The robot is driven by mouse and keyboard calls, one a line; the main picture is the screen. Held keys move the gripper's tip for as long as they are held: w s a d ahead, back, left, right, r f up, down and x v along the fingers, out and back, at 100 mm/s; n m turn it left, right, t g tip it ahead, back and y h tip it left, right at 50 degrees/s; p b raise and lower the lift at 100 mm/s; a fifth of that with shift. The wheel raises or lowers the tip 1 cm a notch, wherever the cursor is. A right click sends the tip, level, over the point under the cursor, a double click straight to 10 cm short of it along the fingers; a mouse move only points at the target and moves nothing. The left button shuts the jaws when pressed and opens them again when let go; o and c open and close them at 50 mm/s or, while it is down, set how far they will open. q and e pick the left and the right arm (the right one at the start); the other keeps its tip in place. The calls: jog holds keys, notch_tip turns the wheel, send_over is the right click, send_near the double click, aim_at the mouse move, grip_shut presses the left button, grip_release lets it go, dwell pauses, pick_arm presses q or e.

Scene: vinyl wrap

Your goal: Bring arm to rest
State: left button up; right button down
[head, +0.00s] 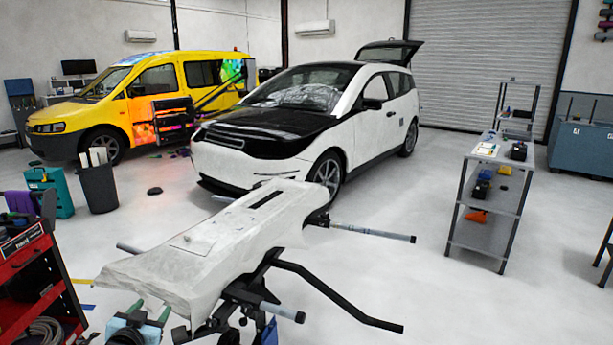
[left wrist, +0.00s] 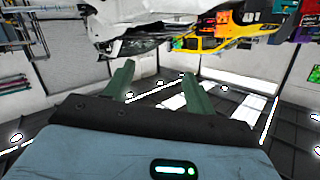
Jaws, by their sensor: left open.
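My left gripper (head: 151,308) shows at the bottom left of the head view, low in front of the near end of a white bumper-like panel (head: 215,240). Its two green fingers are apart with nothing between them. In the left wrist view the open fingers (left wrist: 158,70) also stand apart and empty, and the room appears upside down. My right gripper is not in either view.
The panel lies on a black stand (head: 335,298) with padded bars. A red tool cart (head: 40,285) is close at the left. A white car (head: 310,120), a yellow van (head: 125,95) and a shelf rack (head: 490,205) stand beyond. Floor at the right front is clear.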

pick_arm(q)
jog(key=s+d+f+g, duration=0.1)
jog(key=s+d+f, duration=0.2)
jog(key=s+f, duration=0.25)
jog(key=s+d+f+m+g+h, duration=0.1)
jog(key=s+d+f, duration=0.2)
jog(key=s+f, duration=0.3)
jog(key=s+d+f+g, duration=0.1)
jog(key=s+d+f, duration=0.2)
jog(key=s+f, duration=0.3)
jog(key=s+d+f+g, duration=0.1)
jog(key=s+d, duration=0.2)
jog(key=s, duration=0.6)
jog(key=s+d+f+g+h, duration=0.1)
jog(key=s+d, duration=0.2)
jog(key=s, duration=0.7)
jog(key=s+d+f+n+g+h, duration=0.1)
jog(key=s+d, duration=0.1)
jog(key=s, duration=0.7)
jog(key=shift+s+d+f+g, duration=0.2)
jog(key=shift+d+f+g, duration=0.1)
jog(key=shift+d+g, duration=0.1)
